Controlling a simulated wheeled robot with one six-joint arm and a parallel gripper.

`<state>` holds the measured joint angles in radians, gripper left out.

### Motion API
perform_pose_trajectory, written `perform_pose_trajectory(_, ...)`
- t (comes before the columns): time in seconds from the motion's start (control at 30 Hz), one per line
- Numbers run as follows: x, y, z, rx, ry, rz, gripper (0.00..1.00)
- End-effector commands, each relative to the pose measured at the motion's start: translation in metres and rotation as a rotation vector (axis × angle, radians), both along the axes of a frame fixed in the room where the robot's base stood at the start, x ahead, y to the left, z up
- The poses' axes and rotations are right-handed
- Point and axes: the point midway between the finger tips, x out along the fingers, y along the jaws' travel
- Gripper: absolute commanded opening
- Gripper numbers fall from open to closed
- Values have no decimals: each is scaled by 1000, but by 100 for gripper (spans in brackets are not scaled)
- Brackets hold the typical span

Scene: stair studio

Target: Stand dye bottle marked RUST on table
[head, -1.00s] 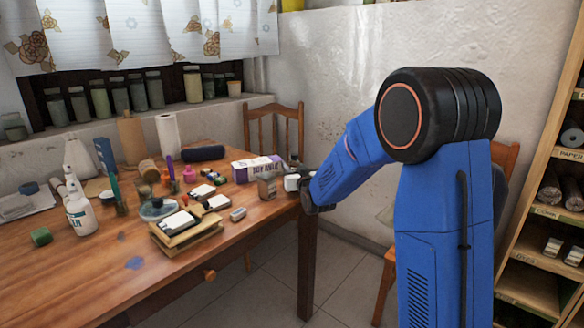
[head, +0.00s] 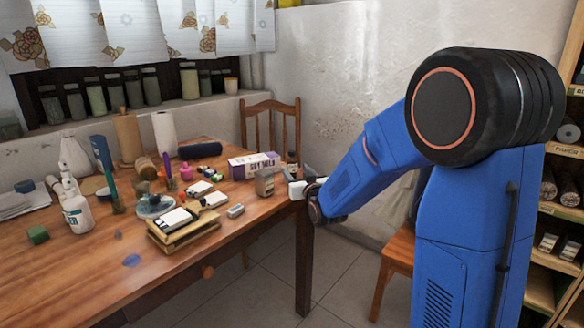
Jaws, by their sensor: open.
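No label reading RUST is legible in the head view. A small brown bottle (head: 292,163) with a dark cap and a pale label stands upright at the table's far right corner. The wooden table (head: 190,252) fills the left side. My gripper (head: 299,188) is open at the table's right corner, in front of and below the brown bottle. It looks empty and apart from that bottle, though the jaws are small and partly hidden by my wrist.
A purple and white box (head: 253,165) lies behind the pale jar. Stacked wooden frames (head: 185,230), a white spray bottle (head: 76,212) and several small items crowd the table. Bare wood lies along the front edge. Chairs (head: 270,120) and a shelf (head: 560,230) stand around.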

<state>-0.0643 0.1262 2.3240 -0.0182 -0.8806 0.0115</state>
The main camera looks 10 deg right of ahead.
Motion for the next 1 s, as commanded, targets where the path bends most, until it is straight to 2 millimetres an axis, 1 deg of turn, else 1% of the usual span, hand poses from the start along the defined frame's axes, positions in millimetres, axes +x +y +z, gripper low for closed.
perform_pose_trajectory(0.03,-9,-1,1,0,-1,0,52)
perform_pose_trajectory(0.1,-18,-2,1,0,-1,0,52)
perform_pose_trajectory(0.2,-28,-2,0,0,0,0,52)
perform_pose_trajectory(0.3,-34,-3,0,0,0,0,52)
perform_pose_trajectory(0.53,-39,-4,1,-1,12,-1,52)
perform_pose_trajectory(0.67,-54,-8,4,-6,74,-7,52)
perform_pose_trajectory(0.77,-76,-13,5,-12,158,-14,52)
perform_pose_trajectory(0.87,-103,-18,4,-19,251,-21,52)
perform_pose_trajectory(0.97,-134,-23,1,-25,345,-28,52)
perform_pose_trajectory(1.0,-147,-24,0,-27,383,-31,52)
